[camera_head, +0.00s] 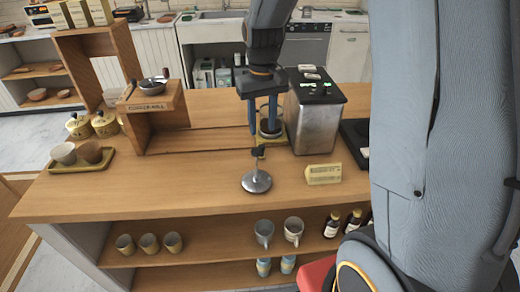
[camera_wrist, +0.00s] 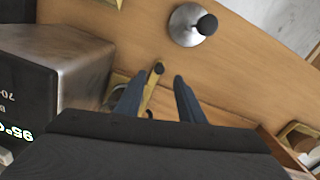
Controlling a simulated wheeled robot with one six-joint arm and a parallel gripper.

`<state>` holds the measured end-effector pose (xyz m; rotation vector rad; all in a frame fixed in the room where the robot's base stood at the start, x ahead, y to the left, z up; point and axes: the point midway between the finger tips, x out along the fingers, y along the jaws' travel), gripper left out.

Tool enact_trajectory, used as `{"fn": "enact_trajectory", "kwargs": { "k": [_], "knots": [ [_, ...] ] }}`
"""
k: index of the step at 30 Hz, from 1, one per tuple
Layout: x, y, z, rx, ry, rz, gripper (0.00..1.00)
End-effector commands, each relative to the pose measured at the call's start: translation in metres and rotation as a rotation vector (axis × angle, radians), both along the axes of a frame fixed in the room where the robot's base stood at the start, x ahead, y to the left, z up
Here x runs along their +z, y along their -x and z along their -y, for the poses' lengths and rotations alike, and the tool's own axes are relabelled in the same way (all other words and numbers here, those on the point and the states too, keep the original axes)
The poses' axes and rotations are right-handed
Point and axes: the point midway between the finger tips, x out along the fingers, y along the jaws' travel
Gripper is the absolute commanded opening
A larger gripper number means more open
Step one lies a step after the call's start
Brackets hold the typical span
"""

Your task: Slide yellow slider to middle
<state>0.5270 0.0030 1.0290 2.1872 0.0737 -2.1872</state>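The yellow slider (camera_wrist: 151,92) is a narrow yellow bar with a small dark knob at one end in the wrist view. In the head view, a yellow piece (camera_head: 276,142) shows low beside the grey metal machine, partly hidden by my gripper (camera_head: 262,132). My gripper points down with its fingers apart and nothing held. In the wrist view, the fingers of my gripper (camera_wrist: 158,82) lie on either side of the bar, with gaps showing. I cannot tell the slider's position along its travel. A dark round thing behind the fingers is mostly hidden.
The metal machine (camera_head: 318,112) stands close right of my gripper. A silver tamper (camera_head: 257,182) with a dark handle stands just in front. A wooden stand (camera_head: 150,105) and tray (camera_head: 83,163) with cups are left.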

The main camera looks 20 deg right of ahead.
Motion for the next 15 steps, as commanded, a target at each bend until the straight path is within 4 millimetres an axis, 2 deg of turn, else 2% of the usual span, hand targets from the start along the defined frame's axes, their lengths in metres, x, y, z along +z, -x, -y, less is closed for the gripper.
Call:
{"fn": "enact_trajectory", "kwargs": {
  "k": [1,11,15],
  "knots": [
    [-0.009,-0.002,0.0,0.0,0.0,0.0,0.35],
    [-0.033,-0.003,0.0,0.0,0.0,-0.004,0.35],
    [-0.054,-0.003,0.0,-0.001,0.0,-0.005,0.35]
  ]
}}
